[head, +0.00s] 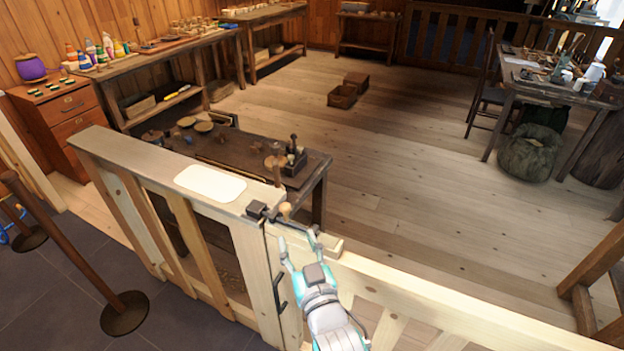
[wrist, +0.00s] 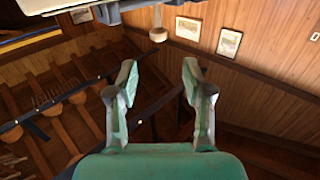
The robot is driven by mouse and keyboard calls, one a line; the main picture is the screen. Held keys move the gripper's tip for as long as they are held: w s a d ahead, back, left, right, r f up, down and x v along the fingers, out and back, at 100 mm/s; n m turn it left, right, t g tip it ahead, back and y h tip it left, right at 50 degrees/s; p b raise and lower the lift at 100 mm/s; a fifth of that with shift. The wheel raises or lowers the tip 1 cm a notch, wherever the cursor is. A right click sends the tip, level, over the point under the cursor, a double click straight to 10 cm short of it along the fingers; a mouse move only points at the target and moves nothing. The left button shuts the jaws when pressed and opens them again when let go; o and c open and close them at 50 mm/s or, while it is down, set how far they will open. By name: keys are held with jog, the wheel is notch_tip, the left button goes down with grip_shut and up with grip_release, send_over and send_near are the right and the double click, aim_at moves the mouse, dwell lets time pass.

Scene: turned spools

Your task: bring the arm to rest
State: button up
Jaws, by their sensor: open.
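My gripper (head: 299,243) is teal and grey and shows in the head view at the lower middle, above the pale wooden half-wall and gate. Its two fingers stand apart with nothing between them. In the wrist view the two teal fingers of my gripper (wrist: 159,68) are also spread and empty, with only dark, distant background behind the gap. My white and teal wrist is below the fingers in the head view. Whether the gripper touches the gate cannot be told.
A small pale wooden knob (head: 285,210) and a dark latch block (head: 257,210) are just beyond the fingers. A white mat (head: 210,184) lies on the ledge (head: 110,147). A low dark workbench (head: 245,155) stands behind. The plank floor (head: 400,150) is mostly clear.

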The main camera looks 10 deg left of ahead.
jog(key=s+d+f+m+h, duration=0.1)
jog(key=s+d+f+h, duration=0.1)
jog(key=s+d+f, duration=0.6)
jog(key=s+d+f+m+h, duration=0.1)
jog(key=s+d+f+h, duration=0.1)
jog(key=s+d+f, duration=0.6)
jog(key=s+d+r+m+h, duration=0.1)
jog(key=s+d, duration=0.4)
jog(key=s, duration=0.7)
jog(key=s+d+r+m+g+h, duration=0.1)
jog(key=s+d+r, duration=0.3)
jog(key=s, duration=0.9)
jog(key=shift+d+m+g+h, duration=0.3)
jog(key=shift+d+m+h, duration=0.25)
jog(key=shift+h, duration=0.25)
